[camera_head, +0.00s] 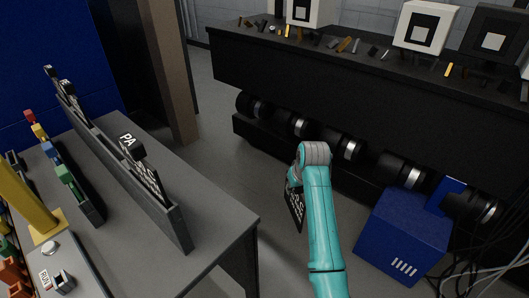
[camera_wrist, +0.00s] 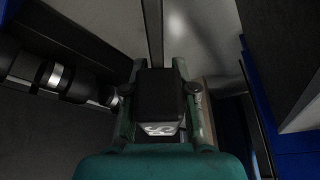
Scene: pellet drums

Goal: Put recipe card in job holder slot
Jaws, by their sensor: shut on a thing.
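My gripper (camera_head: 294,184) is over the open floor, to the right of the grey table. It is shut on a dark recipe card (camera_head: 295,209) with white lettering, which hangs below it. In the wrist view, the card's black block (camera_wrist: 159,93) sits between the two fingers of my gripper (camera_wrist: 160,90). A long grey rack (camera_head: 168,213) on the table holds upright dark cards, including one marked "PA" (camera_head: 131,146) near its front end. Which part is the job holder slot, I cannot tell.
The grey table (camera_head: 215,215) has bare top right of the rack. Coloured clips (camera_head: 65,173) and a yellow post (camera_head: 18,200) stand at left, with a panel marked "RUN" (camera_head: 44,279) in front. A dark bench (camera_head: 330,85) and blue box (camera_head: 402,235) are at right.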

